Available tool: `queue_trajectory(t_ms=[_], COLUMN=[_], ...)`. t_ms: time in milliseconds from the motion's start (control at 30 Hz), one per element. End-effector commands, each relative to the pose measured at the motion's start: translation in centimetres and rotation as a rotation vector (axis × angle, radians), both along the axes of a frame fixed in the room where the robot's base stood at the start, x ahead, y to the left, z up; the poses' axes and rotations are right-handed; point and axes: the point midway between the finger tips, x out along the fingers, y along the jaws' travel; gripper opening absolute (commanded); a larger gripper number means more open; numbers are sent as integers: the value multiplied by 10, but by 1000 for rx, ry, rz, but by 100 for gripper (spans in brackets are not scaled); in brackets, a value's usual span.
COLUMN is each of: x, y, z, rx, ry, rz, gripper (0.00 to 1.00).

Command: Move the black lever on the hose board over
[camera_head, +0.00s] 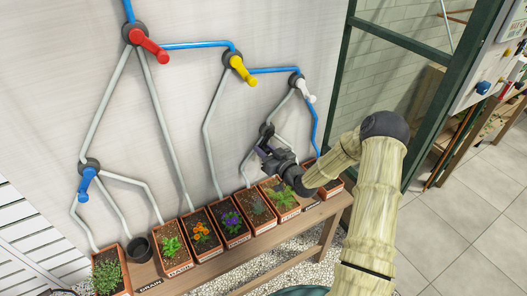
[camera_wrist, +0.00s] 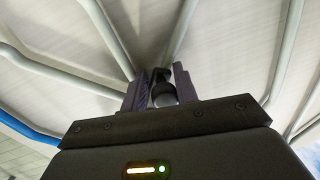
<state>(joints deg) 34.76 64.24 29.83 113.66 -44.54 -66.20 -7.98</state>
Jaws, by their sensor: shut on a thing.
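The hose board (camera_head: 175,100) is a pale wall panel with blue and grey pipes meeting at several round dark valves. My gripper (camera_head: 268,150) is up against the lower right valve, above the row of pots. In the wrist view my gripper (camera_wrist: 163,90) is shut on the black lever (camera_wrist: 163,94), whose rounded dark end shows between the two fingers. In the head view the lever is mostly hidden by my gripper, so its exact tilt is hard to tell. Grey pipes branch from behind it.
Other levers are red (camera_head: 150,44), yellow (camera_head: 243,69), white (camera_head: 306,90) and blue (camera_head: 86,184). Several planted pots (camera_head: 203,235) and a dark empty-looking pot (camera_head: 139,249) stand on a wooden bench (camera_head: 290,236) below. A green frame (camera_head: 340,90) stands right of the board.

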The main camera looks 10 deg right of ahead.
Motion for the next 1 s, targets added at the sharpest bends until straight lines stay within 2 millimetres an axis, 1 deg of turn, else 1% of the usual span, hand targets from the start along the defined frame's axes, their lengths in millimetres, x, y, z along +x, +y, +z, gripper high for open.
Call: queue_trajectory(t_ms=[33, 100, 600, 800, 1000], x=[1, 1, 7, 9, 9], y=[3, 1, -17, -20, -24], z=[0, -2, -11, -11, -10], rx=[-29, -72, -434, -526, -564], ry=[-18, -34, -154, -183, -192], rz=[9, 11, 14, 18, 18], gripper=[0, 0, 0, 0, 0])
